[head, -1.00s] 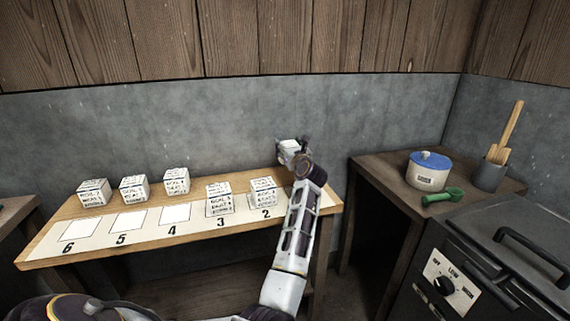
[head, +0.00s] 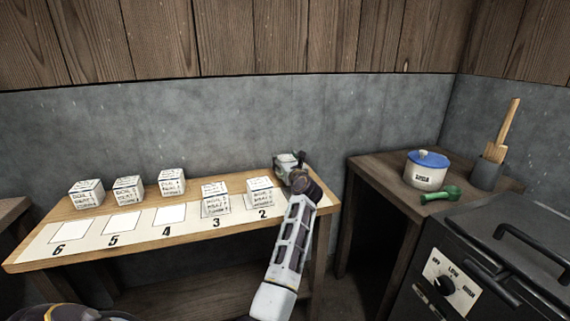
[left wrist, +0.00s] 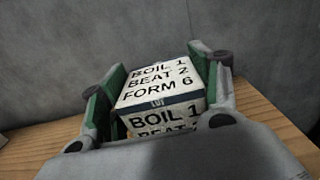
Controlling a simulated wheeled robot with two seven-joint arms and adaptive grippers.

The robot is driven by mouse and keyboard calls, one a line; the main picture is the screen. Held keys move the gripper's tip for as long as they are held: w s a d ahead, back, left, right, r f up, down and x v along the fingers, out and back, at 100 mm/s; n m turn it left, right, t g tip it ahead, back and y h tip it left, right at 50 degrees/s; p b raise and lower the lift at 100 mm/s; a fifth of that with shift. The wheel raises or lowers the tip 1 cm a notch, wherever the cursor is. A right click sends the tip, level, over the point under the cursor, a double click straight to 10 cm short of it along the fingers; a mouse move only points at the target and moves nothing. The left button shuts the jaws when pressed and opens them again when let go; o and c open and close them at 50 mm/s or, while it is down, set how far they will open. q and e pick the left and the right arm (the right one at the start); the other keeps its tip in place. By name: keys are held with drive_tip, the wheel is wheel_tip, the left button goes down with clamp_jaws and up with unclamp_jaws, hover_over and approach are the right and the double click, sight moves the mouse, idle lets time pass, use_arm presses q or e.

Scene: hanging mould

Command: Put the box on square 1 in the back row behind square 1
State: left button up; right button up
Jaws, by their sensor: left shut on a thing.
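My left gripper (head: 291,166) is shut on a white box (left wrist: 160,88) with black lettering. In the left wrist view its green-padded fingers press on both sides of the box, which reads BOIL 1, BEAT 2, FORM 6. In the head view the held box (head: 284,159) is at the back right of the bench, behind the row of numbered squares. I cannot tell whether it touches the wood. My arm hides square 1 and its number. My right gripper is not in view.
On the bench (head: 140,246), boxes stand on square 2 (head: 260,191) and square 3 (head: 215,199). Back-row boxes stand behind square 4 (head: 172,182), square 5 (head: 127,189) and square 6 (head: 86,193). Squares 4, 5 and 6 are bare. A grey wall (head: 230,125) rises behind.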

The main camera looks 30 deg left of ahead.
use_arm(q)
drive_tip(key=shift+f, duration=0.2)
idle(0.3)
drive_tip(key=o, duration=1.2)
drive_tip(key=shift+o, duration=0.2)
drive_tip(key=shift+r, duration=0.2)
